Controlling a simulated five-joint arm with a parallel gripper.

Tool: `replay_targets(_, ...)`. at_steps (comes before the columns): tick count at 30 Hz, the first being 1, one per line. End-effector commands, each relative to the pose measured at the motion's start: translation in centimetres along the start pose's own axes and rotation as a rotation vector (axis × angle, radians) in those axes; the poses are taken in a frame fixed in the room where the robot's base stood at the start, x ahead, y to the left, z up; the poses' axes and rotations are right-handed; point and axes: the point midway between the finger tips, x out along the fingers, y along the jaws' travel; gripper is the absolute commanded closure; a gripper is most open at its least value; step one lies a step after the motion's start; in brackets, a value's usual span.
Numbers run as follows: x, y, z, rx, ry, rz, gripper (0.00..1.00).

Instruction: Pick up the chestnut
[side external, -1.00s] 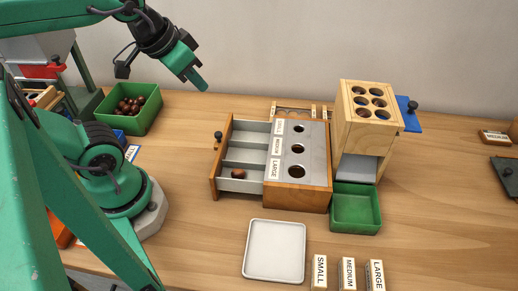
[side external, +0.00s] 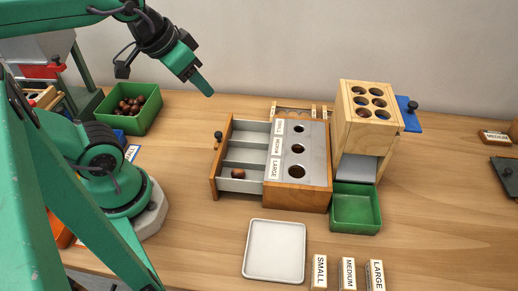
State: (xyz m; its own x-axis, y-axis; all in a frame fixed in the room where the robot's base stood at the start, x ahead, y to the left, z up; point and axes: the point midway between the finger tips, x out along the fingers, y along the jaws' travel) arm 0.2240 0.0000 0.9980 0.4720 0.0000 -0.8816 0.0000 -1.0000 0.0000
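A single brown chestnut (side external: 238,173) lies in the front compartment of the open wooden drawer (side external: 214,177), in line with the LARGE label. More chestnuts (side external: 130,105) lie in a green bin (side external: 147,118) at the back left. My gripper (side external: 207,91) is up in the air, to the right of the green bin and up and left of the drawer. It is apart from the chestnut. I see its fingers side-on, so the gap between them does not show.
The wooden sizing box (side external: 316,190) with round holes stands right of the drawer. Beyond it are a holed wooden tower (side external: 345,120) and an empty green tray (side external: 355,210). An empty white tray (side external: 274,251) and label blocks (side external: 347,274) sit in front.

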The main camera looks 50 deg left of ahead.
Motion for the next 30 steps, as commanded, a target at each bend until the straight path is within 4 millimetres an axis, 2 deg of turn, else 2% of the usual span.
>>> replay_targets(8, 0.0, 0.0, 0.0, 0.004, -0.001, 0.000, 0.58)
replay_targets(14, 0.6, 0.4, -0.1, 0.086, -0.026, 0.009, 0.58)
replay_targets(20, 2.2, 1.6, -0.1, 0.324, -0.088, 0.041, 0.58)
replay_targets(30, 6.3, 4.7, 0.5, 0.909, -0.216, 0.157, 0.58)
